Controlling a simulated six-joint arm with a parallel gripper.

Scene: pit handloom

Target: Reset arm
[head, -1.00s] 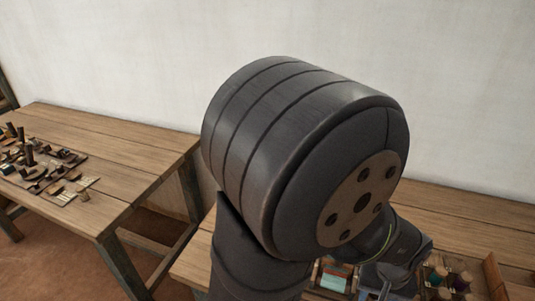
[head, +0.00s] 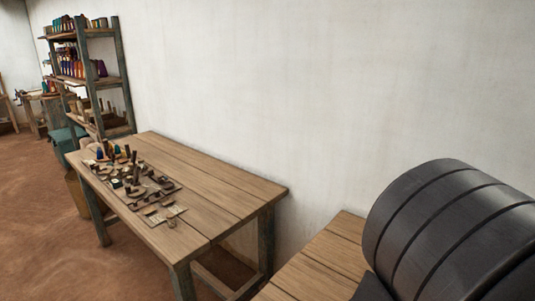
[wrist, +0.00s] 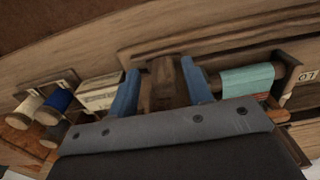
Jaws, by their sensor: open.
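My gripper (wrist: 160,88) shows in the wrist view with its two blue fingers apart. It is open, and a brown wooden part shows in the gap between the fingers. I cannot tell how close that part is. In the head view only a dark rounded link of my arm is visible at the lower right; the gripper is outside that picture.
The wrist view shows a white spool (wrist: 24,111), a blue spool (wrist: 59,99), a pale block (wrist: 99,92) and a teal roll (wrist: 247,79). The head view shows a tool-covered table (head: 232,196), a bare bench top (head: 318,264) and a shelf rack (head: 122,75).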

